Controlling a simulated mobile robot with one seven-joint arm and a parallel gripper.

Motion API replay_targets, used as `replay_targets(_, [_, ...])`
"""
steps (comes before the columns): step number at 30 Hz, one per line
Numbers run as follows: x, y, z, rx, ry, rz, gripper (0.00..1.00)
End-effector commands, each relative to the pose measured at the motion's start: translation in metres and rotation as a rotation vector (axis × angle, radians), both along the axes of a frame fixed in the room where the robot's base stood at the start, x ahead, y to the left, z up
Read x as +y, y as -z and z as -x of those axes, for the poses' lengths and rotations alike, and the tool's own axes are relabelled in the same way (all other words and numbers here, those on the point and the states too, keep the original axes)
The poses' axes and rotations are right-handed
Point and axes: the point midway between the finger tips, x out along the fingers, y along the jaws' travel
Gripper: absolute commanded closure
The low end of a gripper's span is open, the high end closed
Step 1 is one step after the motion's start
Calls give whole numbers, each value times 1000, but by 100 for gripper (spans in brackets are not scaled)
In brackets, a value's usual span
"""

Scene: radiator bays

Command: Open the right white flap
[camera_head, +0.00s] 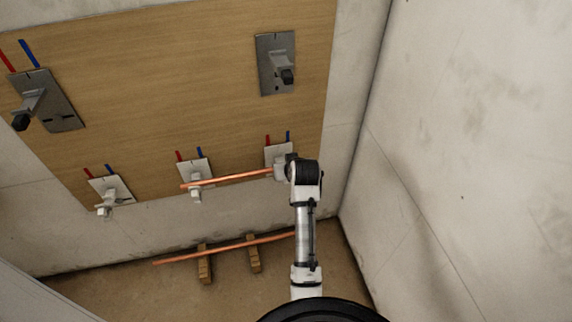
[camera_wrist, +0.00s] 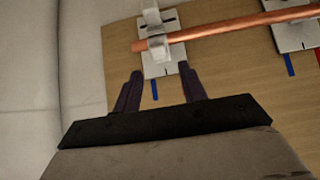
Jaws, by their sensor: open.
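The right white plate (camera_head: 271,153) with its pale flap (camera_head: 280,172) is at the right end of the lower row, partly hidden by my wrist. In the wrist view the plate (camera_wrist: 173,53) shows upside down, and its flap (camera_wrist: 157,46) crosses the copper pipe (camera_wrist: 225,30) near the pipe's end. I cannot tell whether the flap is latched. My gripper (camera_wrist: 160,70) is open, its dark fingers on either side of the plate's near end, with nothing held between them. In the head view the fingers are hidden behind my wrist.
The copper pipe (camera_head: 230,178) spans the middle white bracket (camera_head: 196,176) and the right one. A left white bracket (camera_head: 108,192) and two grey plates (camera_head: 53,103) (camera_head: 267,50) are on the wooden board (camera_head: 150,80). Another pipe (camera_head: 215,250) lies on wooden blocks. A concrete wall (camera_head: 460,120) stands right.

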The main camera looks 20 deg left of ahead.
Motion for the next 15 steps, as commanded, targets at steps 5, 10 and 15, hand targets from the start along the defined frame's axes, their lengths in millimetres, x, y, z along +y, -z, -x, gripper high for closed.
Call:
replay_targets(5, [13,23,-18,2,-1,2,58])
replay_targets(10, [20,35,-30,1,0,1,58])
replay_targets(15, [23,41,-34,0,0,0,58])
